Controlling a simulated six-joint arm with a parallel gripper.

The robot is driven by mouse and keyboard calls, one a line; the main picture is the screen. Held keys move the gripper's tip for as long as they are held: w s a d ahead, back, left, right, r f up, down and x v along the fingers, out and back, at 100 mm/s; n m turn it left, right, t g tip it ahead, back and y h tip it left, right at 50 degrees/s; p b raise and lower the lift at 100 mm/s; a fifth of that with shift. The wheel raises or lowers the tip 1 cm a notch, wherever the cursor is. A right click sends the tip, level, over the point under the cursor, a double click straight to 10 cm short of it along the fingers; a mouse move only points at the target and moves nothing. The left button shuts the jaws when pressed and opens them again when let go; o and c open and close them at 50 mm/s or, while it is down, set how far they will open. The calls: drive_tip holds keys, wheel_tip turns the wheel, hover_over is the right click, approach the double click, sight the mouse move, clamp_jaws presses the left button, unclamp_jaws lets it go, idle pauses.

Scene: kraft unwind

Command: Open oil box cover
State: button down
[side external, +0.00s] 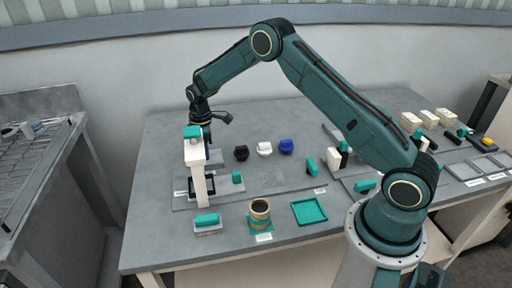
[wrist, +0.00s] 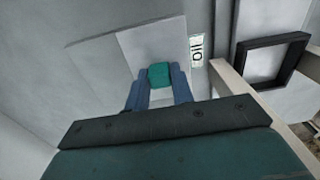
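In the wrist view, the two blue fingers of my gripper (wrist: 159,82) stand apart, with a small teal block (wrist: 159,74) between their tips. I cannot tell whether they press on it or only frame it. The block stands at the edge of a light grey flat plate (wrist: 145,43), which may be the oil box cover. A white label (wrist: 196,50) reading "oil" lies just right of the plate. In the side view, my gripper (side external: 207,152) points down behind a white post (side external: 196,165), which hides part of it.
The post has a teal top and stands close to my gripper. A black square frame shows in the wrist view (wrist: 275,60). A teal-handled grey piece (side external: 207,221), a round tan container (side external: 260,209) and a teal tray (side external: 309,211) lie in front. Black, white and blue pieces (side external: 286,146) stand behind.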

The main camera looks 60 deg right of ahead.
drive_tip(key=shift+w+d, duration=2.7)
drive_tip(key=shift+w, duration=0.1)
drive_tip(key=c, duration=1.2)
unclamp_jaws()
drive_tip(key=shift+r, duration=0.1)
wheel_tip(320, 180, up, 14)
drive_tip(key=shift+s, duration=0.1)
